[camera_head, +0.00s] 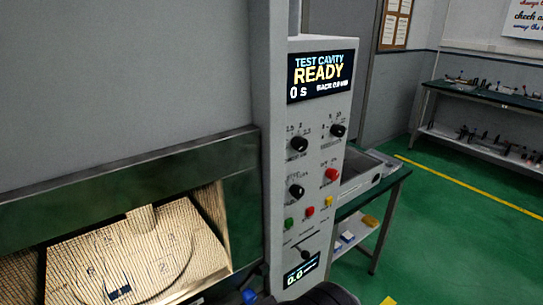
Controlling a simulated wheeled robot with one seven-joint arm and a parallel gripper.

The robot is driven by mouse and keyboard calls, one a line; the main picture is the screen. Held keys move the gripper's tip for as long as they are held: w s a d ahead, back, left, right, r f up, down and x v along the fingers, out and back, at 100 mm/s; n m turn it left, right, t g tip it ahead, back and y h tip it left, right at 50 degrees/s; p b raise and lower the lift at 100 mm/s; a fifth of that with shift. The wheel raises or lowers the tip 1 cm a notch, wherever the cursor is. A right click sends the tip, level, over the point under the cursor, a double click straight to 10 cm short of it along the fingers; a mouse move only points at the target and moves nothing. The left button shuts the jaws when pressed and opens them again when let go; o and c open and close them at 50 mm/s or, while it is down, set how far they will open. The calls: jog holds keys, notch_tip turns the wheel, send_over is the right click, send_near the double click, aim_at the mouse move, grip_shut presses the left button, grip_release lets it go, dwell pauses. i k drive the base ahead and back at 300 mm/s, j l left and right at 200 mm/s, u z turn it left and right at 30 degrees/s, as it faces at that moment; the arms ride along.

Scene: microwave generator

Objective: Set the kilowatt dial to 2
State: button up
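The generator's grey control panel (318,110) stands upright right of the chamber. It carries three black dials: upper left (298,144), upper right (338,131) and lower left (296,191). Small numbers ring them, with a 2 seeming to show above the upper left dial. The labels are too small to tell which is the kilowatt dial or its exact setting. The top display (320,76) reads TEST CAVITY READY, 0 S. The lower display (301,274) reads 0.0. No gripper fingers show; dark and blue parts at the bottom edge seem to be my arm.
A red knob (331,174) and green (289,224), red (309,211) and yellow (328,201) buttons sit close to the dials. The lit chamber (120,255) is at lower left. A side table (385,198) stands behind the panel; green floor (450,235) is open at right.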

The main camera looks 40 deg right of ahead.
aim_at(300, 144)
jog(key=z, duration=1.05)
jog(key=i+l+u, duration=0.1)
jog(key=i, duration=0.25)
jog(key=l+u, duration=0.1)
